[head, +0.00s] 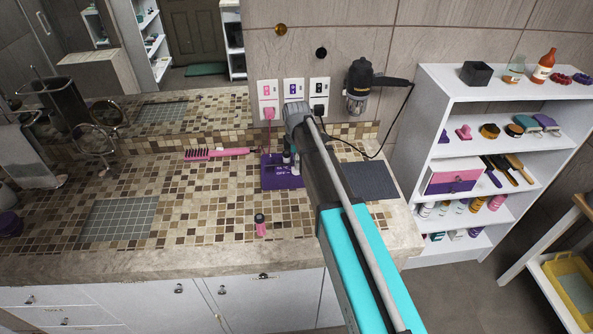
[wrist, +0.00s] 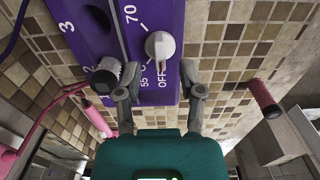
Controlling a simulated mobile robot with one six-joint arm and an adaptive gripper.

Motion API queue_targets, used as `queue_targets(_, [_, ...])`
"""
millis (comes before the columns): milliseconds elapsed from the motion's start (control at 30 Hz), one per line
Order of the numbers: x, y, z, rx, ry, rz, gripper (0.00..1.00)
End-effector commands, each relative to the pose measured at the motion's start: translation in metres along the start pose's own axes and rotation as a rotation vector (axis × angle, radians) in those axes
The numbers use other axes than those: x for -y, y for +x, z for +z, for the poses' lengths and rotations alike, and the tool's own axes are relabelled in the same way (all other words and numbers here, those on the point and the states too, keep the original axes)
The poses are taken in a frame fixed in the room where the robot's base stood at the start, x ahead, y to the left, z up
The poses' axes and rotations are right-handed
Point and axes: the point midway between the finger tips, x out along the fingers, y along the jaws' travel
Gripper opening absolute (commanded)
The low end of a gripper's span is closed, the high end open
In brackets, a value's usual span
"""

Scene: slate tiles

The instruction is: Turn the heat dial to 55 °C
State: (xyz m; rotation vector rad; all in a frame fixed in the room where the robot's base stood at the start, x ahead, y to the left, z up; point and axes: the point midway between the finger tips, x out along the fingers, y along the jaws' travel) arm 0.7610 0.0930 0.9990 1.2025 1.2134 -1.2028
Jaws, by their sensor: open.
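The purple panel (wrist: 95,30) fills the top of the wrist view, with the printed marks 70, 55 °C and OFF. Its white dial (wrist: 158,44) has a grey ridge that points down toward OFF. My gripper (wrist: 160,68) is open, with one finger on each side just below the dial and nothing between them. I cannot tell whether a finger touches the panel. In the head view the purple unit (head: 283,180) stands on the counter, partly behind my arm, and the fingers are hidden.
A dark knob-like part with a grey end (wrist: 106,76) is close to the left finger. A pink brush (head: 215,153) lies left of the unit; a small pink-handled item (head: 261,225) stands in front. A dark mat (head: 370,182) is at right. A hair dryer (head: 362,82) hangs behind.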

Motion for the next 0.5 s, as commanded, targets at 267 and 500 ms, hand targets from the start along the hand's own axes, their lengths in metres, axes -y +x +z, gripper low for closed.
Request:
queue_targets(267, [0.000, 0.021, 0.000, 0.000, 0.000, 0.000, 0.50])
queue_targets(500, [0.000, 0.026, 0.000, 0.000, 0.000, 0.000, 0.50])
